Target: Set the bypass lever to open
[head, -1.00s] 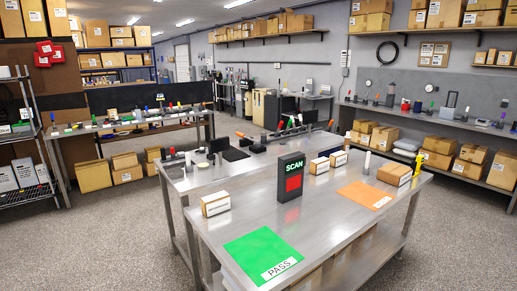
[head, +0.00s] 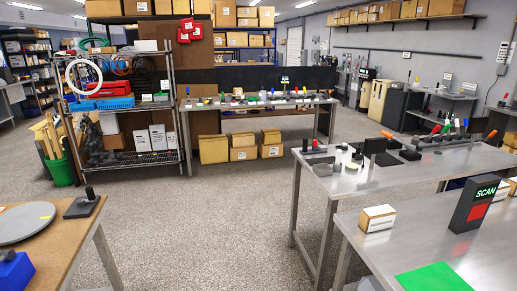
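No label marks a bypass lever, and I cannot tell which fixture it is. A small black fixture (head: 84,204) with an upright knob stands on the wooden table at the lower left. A row of coloured handles (head: 448,130) stands on a dark base on the middle steel bench. Small coloured items (head: 262,97), too small to make out, line the back bench. My gripper is not in view.
The wooden table (head: 58,232) holds a grey disc (head: 25,222) and a blue block (head: 12,271). The front steel bench (head: 380,262) holds a SCAN sign (head: 474,204) and a box (head: 377,218). A wire shelf (head: 152,160) stands at the left. Open floor (head: 200,230) lies between the tables.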

